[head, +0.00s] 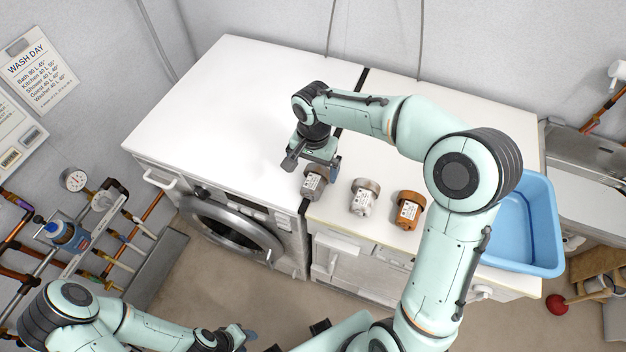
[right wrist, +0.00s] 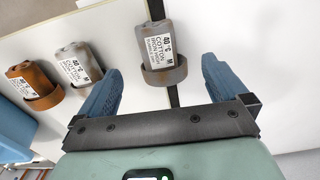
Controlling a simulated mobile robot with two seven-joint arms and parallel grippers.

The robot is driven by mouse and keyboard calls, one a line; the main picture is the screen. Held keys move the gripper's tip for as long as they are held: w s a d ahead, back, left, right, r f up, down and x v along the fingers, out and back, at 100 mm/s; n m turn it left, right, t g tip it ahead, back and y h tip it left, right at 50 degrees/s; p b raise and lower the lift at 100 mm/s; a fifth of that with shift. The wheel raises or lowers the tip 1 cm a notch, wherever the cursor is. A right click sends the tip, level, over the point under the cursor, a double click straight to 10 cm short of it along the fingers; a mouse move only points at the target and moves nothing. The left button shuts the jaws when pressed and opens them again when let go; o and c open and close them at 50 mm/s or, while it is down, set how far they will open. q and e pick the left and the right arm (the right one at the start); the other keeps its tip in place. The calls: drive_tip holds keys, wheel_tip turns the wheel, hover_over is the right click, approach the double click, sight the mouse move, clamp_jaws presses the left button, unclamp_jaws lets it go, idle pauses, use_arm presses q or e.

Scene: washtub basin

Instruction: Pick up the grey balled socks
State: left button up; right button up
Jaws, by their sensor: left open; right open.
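The grey balled socks (head: 313,183) sit in a small brown-grey ring with a white label, near the front edge of the white top, beside the dark gap. My right gripper (head: 313,163) is open just above and behind them. In the right wrist view the grey socks (right wrist: 164,40) show ahead of and between the spread blue fingers of the right gripper (right wrist: 161,68), with nothing held. My left gripper (head: 241,335) is open and low in front of the washing machine, far from the socks.
A whitish labelled bundle (head: 363,198) and an orange-brown one (head: 408,211) stand in a row to the right of the grey socks. A blue tub (head: 541,225) stands further right. The washing machine top (head: 225,85) is clear. Pipes (head: 120,225) run along the left wall.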

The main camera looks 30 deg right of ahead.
sight(314, 176)
drive_tip(key=f, duration=0.7)
drive_tip(key=shift+w+d+f, duration=0.2)
drive_tip(key=shift+w+f, duration=0.1)
drive_tip(key=shift+f, duration=0.05)
drive_tip(key=c, duration=1.1)
